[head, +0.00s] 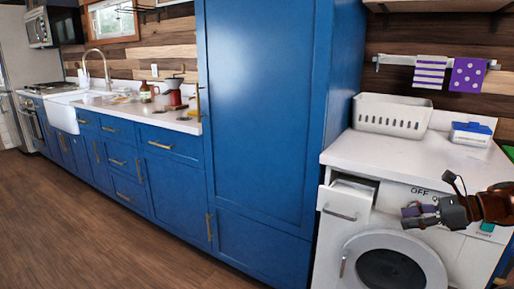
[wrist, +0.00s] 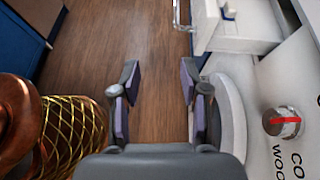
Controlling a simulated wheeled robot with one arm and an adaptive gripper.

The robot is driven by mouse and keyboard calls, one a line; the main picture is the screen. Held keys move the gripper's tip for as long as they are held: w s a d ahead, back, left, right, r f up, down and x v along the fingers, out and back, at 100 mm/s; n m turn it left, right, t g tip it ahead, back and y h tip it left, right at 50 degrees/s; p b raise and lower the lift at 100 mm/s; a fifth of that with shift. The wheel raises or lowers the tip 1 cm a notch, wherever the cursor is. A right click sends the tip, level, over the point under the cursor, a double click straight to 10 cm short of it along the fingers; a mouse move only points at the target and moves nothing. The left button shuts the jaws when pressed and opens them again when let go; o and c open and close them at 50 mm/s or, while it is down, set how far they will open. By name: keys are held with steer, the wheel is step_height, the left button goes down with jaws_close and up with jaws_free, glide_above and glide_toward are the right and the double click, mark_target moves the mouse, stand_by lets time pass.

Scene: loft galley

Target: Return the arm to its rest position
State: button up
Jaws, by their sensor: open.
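My gripper (head: 410,214) is at the right of the head view, in front of the white washing machine (head: 322,245). In the wrist view my gripper (wrist: 160,75) has its two purple-padded fingers spread apart. Only the wooden floor (wrist: 157,40) shows between them, and it holds nothing. My arm reaches in from the right edge of the head view. The washer's detergent drawer (head: 343,203) is pulled out, to the left of my gripper. This drawer also shows in the wrist view (wrist: 245,36), beyond the right finger.
A round dial (wrist: 283,123) is on the washer's panel. A white basket (head: 393,116) and a blue-and-white box (head: 471,133) stand on the counter (head: 400,151) above. A tall blue cabinet (head: 262,110) is to the left. The floor (head: 90,225) at left is clear.

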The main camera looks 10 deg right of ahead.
steer(key=s+a+n+g, duration=0.1)
steer(key=a+n+g, duration=0.45)
steer(key=a, duration=1.15)
steer(key=s+a+f+n+g+h, duration=0.25)
steer(key=s+a+n, duration=0.45)
steer(key=a, duration=0.5)
steer(key=s+f+n+g+h, duration=0.1)
steer(key=s+f+n+h, duration=0.25)
steer(key=s, duration=0.35)
steer(key=s+a+f+n+h, duration=0.1)
steer(key=s+f+n+h, duration=0.15)
steer(key=s+n, duration=0.35)
steer(key=s+f+n+g+h, duration=0.1)
steer(key=s+f+n+h, duration=0.15)
steer(key=s, duration=0.55)
step_height(320, 180, up, 23)
steer(key=s+y+p, duration=0.1)
steer(key=s+p, duration=0.1)
steer(key=p, duration=2)
steer(key=shift+a+t+p, duration=0.15)
steer(key=shift+t+p, duration=0.15)
steer(key=shift+n, duration=0.25)
